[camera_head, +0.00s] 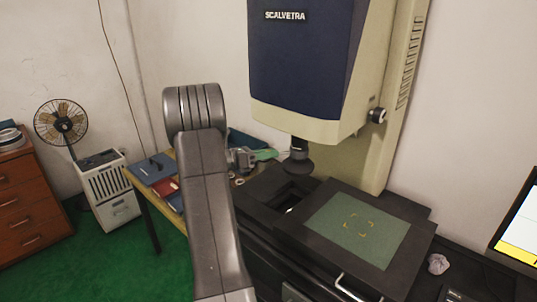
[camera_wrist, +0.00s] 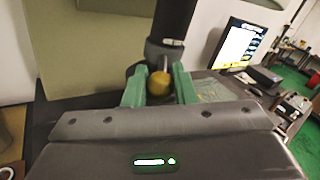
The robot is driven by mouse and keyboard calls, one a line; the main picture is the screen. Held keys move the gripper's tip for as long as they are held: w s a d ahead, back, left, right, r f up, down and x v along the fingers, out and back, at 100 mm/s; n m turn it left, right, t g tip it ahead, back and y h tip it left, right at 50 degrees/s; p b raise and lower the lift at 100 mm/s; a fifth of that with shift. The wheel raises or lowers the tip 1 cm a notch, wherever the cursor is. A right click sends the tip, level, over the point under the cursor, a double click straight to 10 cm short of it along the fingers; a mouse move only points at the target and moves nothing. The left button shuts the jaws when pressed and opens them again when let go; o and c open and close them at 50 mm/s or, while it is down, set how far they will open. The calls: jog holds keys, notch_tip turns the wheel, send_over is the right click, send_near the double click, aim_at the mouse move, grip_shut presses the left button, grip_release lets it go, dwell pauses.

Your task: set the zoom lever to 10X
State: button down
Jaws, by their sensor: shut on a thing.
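The zoom lever ends in a yellow ball knob (camera_wrist: 158,84) in the wrist view. It comes off the dark lens barrel (camera_wrist: 168,40), which bears a small pale marking too small to read. The barrel also shows in the head view (camera_head: 299,152), under the blue and cream measuring machine (camera_head: 308,60). My gripper (camera_wrist: 160,77) has its green fingers on either side of the knob and is shut on the lever. In the head view my gripper (camera_head: 266,155) reaches the barrel from the left; the lever itself cannot be made out there.
Below the barrel is a black stage with a grey-green plate (camera_head: 355,228) and a metal handle (camera_head: 352,288). A knob (camera_head: 377,115) sticks out of the machine's right side. A monitor (camera_head: 520,235) stands at right. A yellow side table with books (camera_head: 155,170) is at left.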

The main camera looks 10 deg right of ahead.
jog(key=shift+r, duration=0.1)
jog(key=c, duration=1.2)
grip_release()
jog(key=shift+w, duration=0.15)
jog(key=s+a+b, duration=0.1)
jog(key=a+b, duration=0.1)
jog(key=a, duration=1.1)
jog(key=shift+s+a+b, duration=0.35)
jog(key=shift+d, duration=0.15)
jog(key=d+p, duration=0.1)
jog(key=d, duration=0.3)
jog(key=w+d+p, duration=0.1)
jog(key=d, duration=0.8)
jog(key=shift+w+d+p, duration=0.25)
jog(key=shift+p, duration=0.15)
jog(key=shift+s, duration=0.1)
